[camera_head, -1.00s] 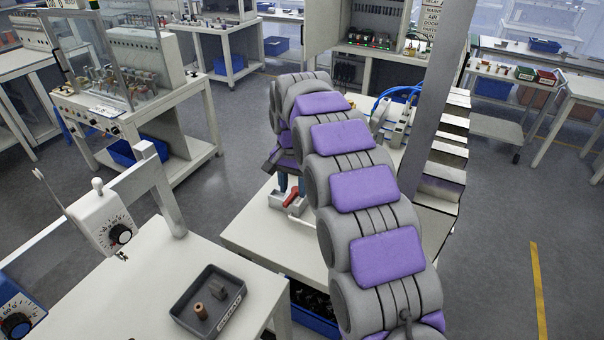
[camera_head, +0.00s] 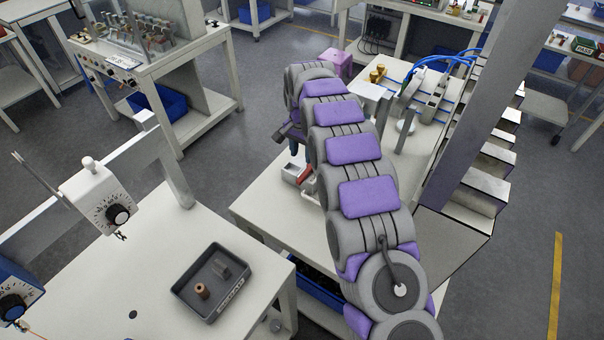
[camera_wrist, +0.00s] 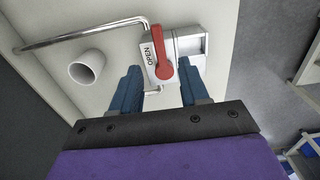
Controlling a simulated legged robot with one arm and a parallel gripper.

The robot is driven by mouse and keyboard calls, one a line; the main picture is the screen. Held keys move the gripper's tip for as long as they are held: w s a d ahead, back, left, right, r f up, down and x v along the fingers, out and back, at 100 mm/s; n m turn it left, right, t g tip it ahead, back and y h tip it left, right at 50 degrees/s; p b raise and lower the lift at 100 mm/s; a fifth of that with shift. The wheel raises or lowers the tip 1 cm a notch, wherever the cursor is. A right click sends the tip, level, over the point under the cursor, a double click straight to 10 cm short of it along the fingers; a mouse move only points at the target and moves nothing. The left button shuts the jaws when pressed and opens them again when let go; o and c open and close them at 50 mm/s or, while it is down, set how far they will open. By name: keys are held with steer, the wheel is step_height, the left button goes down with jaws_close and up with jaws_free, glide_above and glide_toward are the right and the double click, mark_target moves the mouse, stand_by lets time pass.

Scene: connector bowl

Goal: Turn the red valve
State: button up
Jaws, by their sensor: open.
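The red valve handle (camera_wrist: 161,52) shows in the wrist view on a grey-white valve body (camera_wrist: 188,44) beside the label "OPEN". Its rounded end points down toward my gripper. My gripper (camera_wrist: 163,92) is open, with one blue finger on each side below the handle's lower end, and nothing is between the fingertips. I cannot tell how far the fingers are above the valve. In the head view the red handle (camera_head: 305,175) shows small beside my arm, on the white table (camera_head: 265,203). My arm hides part of the valve there.
A bent metal pipe (camera_wrist: 75,37) and a white cup-like cylinder (camera_wrist: 87,67) are left of the valve. In the head view, a dark tray (camera_head: 212,282) with small parts sits on the near table. A tall grey post (camera_head: 480,110) stands right of my arm.

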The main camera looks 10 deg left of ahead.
mark_target(302, 176)
step_height(302, 176, down, 10)
steer(key=shift+r+b, duration=0.1)
steer(key=shift+b, duration=0.55)
steer(key=shift+c, duration=0.4)
jaws_close()
